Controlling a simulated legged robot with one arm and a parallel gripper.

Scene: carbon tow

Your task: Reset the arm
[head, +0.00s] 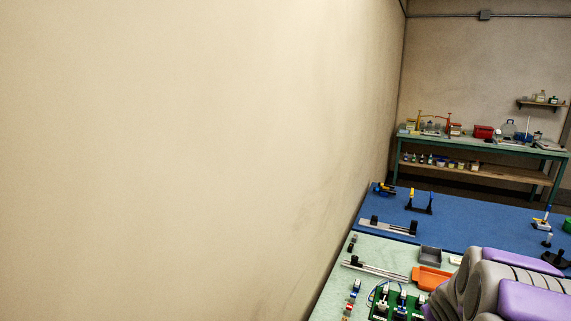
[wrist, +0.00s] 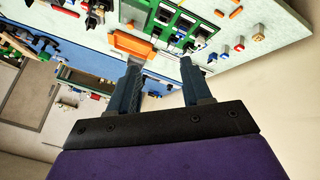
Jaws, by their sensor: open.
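My gripper (wrist: 162,72) shows in the wrist view with its two blue-grey fingers apart and nothing between them. The wrist view is turned upside down, with the table tops at the top of the picture. In the head view, part of my purple and grey arm (head: 505,290) fills the lower right corner, and the gripper's fingers do not show there. The gripper appears apart from the work table, though its exact height cannot be told.
A pale green table (head: 352,285) holds an orange tray (head: 431,278), a grey bin (head: 430,255), metal rails (head: 375,269) and green boards (head: 381,309). A blue table (head: 460,215) with tools lies beyond. A bare wall (head: 180,160) stands at left. A far bench (head: 485,146) carries bottles and boxes.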

